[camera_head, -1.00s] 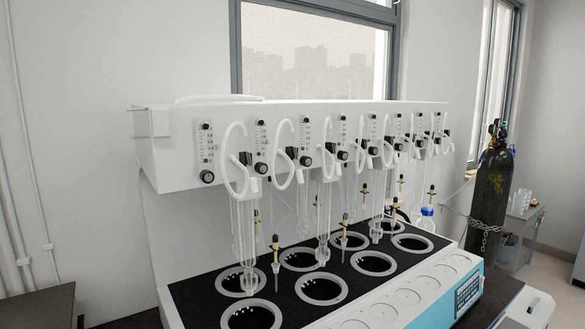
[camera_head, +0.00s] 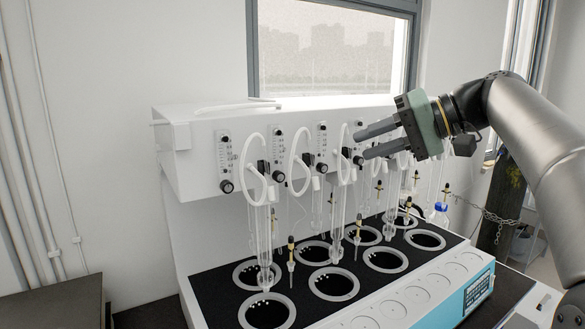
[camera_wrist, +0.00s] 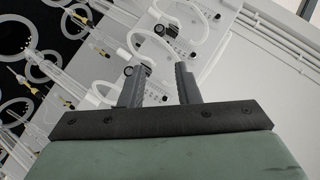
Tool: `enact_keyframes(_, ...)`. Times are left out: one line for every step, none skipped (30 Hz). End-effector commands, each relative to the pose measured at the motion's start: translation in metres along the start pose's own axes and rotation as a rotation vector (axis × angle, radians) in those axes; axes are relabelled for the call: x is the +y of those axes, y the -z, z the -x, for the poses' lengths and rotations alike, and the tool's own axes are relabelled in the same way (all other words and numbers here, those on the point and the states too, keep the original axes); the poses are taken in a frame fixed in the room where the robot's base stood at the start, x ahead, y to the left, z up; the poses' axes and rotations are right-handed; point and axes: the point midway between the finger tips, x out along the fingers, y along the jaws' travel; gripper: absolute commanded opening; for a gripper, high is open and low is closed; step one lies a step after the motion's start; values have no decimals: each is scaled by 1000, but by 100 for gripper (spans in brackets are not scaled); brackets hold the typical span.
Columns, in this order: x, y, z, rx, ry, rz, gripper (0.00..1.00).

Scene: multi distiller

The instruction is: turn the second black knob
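The white distiller front (camera_head: 200,140) carries a row of black knobs, each below a small flow gauge. The leftmost knob (camera_head: 226,186) is fully visible. The second knob from the left (camera_head: 278,177) is also clear, beside a white looped tube. A third knob (camera_head: 321,168) lies further right. My gripper (camera_head: 361,145) is at the right part of the panel, right of these three knobs, with its fingers pointing left. In the wrist view the two grey fingers (camera_wrist: 160,67) are apart with nothing between them but background. Knobs further right are partly hidden by my gripper.
White looped tubes (camera_head: 299,160) and glass columns hang in front of the panel. Black wells with pale rings (camera_head: 333,284) fill the deck below. A gas cylinder (camera_head: 506,200) with a chain stands behind my arm. Open space lies in front of the left panel.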

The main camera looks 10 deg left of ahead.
Motion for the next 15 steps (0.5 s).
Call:
enact_keyframes(-1,0,-6,-2,2,1,29)
enact_keyframes(-1,0,-10,-3,2,1,29)
enact_keyframes(-1,-1,-16,-4,2,0,29)
enact_keyframes(-1,-1,-21,-3,2,0,29)
enact_keyframes(-1,-1,-27,-5,2,0,29)
enact_keyframes(-1,-1,-35,-4,2,-1,29)
enact_keyframes(-1,-1,-42,-5,2,-2,29)
enact_keyframes(-2,-1,-48,-5,1,-1,29)
enact_keyframes(-1,-1,-57,-6,0,-2,29)
enact_keyframes(-1,-1,-64,-5,0,-2,29)
enact_keyframes(-2,-1,-70,-5,0,-2,29)
enact_keyframes(-1,-1,-79,-5,0,-2,29)
enact_keyframes(-2,-1,-86,-5,0,-1,29)
enact_keyframes(-1,-1,-92,-5,0,-2,29)
enact_keyframes(-1,0,-101,-4,0,-3,29)
